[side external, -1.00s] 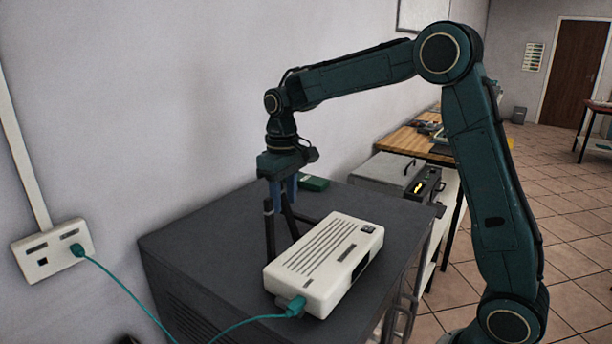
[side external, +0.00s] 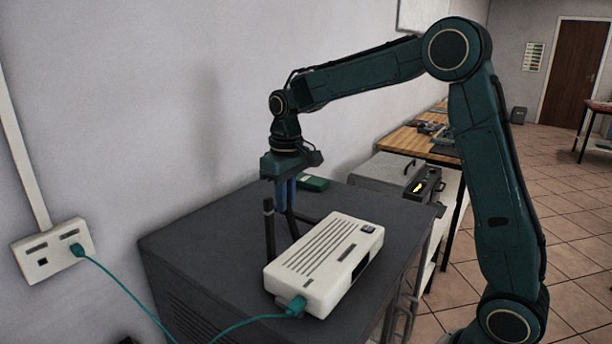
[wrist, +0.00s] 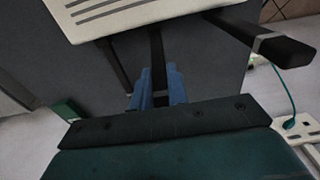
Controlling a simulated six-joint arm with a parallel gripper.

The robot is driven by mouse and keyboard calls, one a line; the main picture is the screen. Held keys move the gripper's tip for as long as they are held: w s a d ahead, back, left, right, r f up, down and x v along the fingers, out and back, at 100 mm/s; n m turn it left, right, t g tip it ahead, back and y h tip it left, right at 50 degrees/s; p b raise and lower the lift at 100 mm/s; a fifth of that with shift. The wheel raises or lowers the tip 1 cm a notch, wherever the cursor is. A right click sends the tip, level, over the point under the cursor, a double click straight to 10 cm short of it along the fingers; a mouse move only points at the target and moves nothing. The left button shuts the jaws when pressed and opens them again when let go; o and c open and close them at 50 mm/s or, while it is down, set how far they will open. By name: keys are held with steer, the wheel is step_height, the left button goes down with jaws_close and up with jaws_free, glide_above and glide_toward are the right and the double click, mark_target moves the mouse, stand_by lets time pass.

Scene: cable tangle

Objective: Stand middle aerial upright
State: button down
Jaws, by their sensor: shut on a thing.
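The white router box (side external: 325,262) lies on the dark cabinet top, with black aerials along its back edge. The near aerial (side external: 269,230) stands upright; in the wrist view it rises large at the right (wrist: 265,40). The middle aerial (side external: 293,226) runs up from the router into my gripper (side external: 286,203) and looks close to upright, with a slight tilt. In the wrist view my blue fingers (wrist: 155,90) are shut around the middle aerial (wrist: 157,55). The far aerial (wrist: 116,62) leans low behind the router; in the side view only a short part shows.
A teal cable (side external: 240,323) runs from the router's near end to the wall socket (side external: 52,247). A small green box (side external: 313,183) lies at the cabinet's back. The cabinet top (side external: 200,235) is bare left of the router. The wall is close behind.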

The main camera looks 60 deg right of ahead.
mark_target(292, 218)
steer(key=shift+s+r+t, duration=0.15)
steer(key=shift+s+t, duration=0.8)
steer(key=shift+t, duration=0.1)
steer(key=shift+s+r+t, duration=0.1)
steer(key=shift+s+t, duration=0.8)
steer(key=shift+t, duration=0.15)
steer(key=c, duration=1.4)
jaws_free()
steer(key=shift+o, duration=0.2)
steer(key=shift+s+r, duration=0.1)
steer(key=v, duration=1.3)
steer(key=shift+r, duration=0.25)
steer(key=shift+s, duration=0.15)
steer(key=s+a+f, duration=0.2)
steer(key=s+f, duration=0.2)
steer(key=s, duration=0.4)
steer(key=s+a+f+t, duration=0.1)
steer(key=s+f, duration=0.3)
steer(key=s, duration=0.5)
steer(key=shift+s+a, duration=0.3)
steer(key=shift+a, duration=0.45)
